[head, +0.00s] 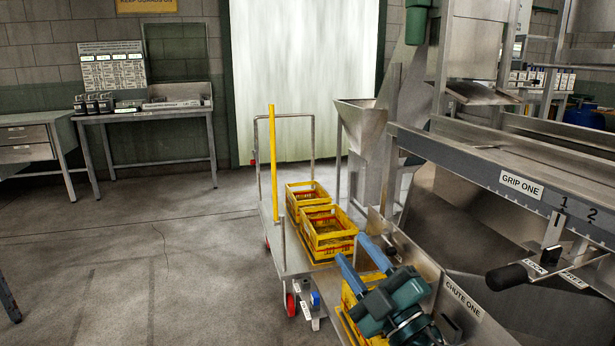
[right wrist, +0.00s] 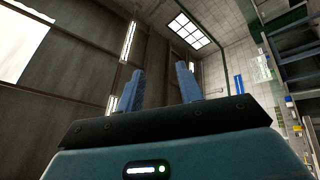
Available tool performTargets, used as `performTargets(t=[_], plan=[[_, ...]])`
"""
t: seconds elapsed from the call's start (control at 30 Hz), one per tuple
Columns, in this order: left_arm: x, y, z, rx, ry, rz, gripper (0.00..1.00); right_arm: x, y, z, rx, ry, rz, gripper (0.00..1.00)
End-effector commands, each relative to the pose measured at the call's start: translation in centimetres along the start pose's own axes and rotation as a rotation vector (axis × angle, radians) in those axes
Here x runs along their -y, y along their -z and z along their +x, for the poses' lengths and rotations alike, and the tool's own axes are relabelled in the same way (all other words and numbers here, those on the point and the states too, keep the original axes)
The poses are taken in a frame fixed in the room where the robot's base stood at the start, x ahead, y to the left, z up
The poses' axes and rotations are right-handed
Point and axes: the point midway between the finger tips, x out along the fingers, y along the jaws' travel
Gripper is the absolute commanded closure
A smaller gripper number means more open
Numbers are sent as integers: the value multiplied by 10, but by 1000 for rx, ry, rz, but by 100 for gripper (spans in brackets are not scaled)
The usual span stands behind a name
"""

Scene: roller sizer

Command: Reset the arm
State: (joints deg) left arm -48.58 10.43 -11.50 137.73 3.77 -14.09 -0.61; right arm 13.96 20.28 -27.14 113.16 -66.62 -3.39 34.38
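My right gripper (head: 353,251) is at the lower middle of the head view, in front of the chute marked CHUTE ONE (head: 462,300). Its two blue fingers stand apart with nothing between them. The right wrist view shows the same open, empty fingers (right wrist: 158,82) pointing up toward the wall and ceiling. The gripper covers part of a yellow crate (head: 349,300) below it; I cannot tell whether they touch. My left gripper is in neither view.
A trolley (head: 291,262) with a yellow post (head: 273,160) carries yellow crates (head: 328,232). The machine's rail marked GRIP ONE (head: 470,165) and a black-knobbed lever (head: 507,277) stand at right. A bench (head: 150,114) stands at the back. The floor at left is mostly clear.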

Motion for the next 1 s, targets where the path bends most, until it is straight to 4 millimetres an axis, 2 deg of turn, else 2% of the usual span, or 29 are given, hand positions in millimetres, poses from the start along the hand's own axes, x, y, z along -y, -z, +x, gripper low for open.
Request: performTargets(t=[0.1, 0.17, 0.2, 0.27, 0.3, 0.37, 0.4, 0.5, 0.6, 0.9, 1.0], plan=[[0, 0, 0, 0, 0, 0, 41, -9, -48, -49, 327, -135, 200, 64], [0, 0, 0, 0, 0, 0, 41, -5, -73, -81, 511, -167, 292, 64], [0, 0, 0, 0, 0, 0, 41, 2, -87, -106, 637, -172, 349, 64], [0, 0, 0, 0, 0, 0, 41, 16, -104, -144, 819, -157, 431, 64], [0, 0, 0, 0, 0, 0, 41, 28, -111, -170, 934, -134, 481, 64], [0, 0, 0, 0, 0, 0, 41, 45, -116, -206, 1089, -86, 548, 64], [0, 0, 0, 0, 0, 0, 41, 56, -116, -228, 1177, -50, 586, 64], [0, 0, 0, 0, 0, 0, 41, 78, -109, -272, 1346, 45, 660, 64], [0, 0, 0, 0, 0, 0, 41, 94, -97, -306, 1467, 135, 719, 64], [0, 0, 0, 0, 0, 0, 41, 125, -50, -380, 1711, 401, 850, 64], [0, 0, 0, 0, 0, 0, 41, 130, -37, -392, 1736, 464, 880, 64]])
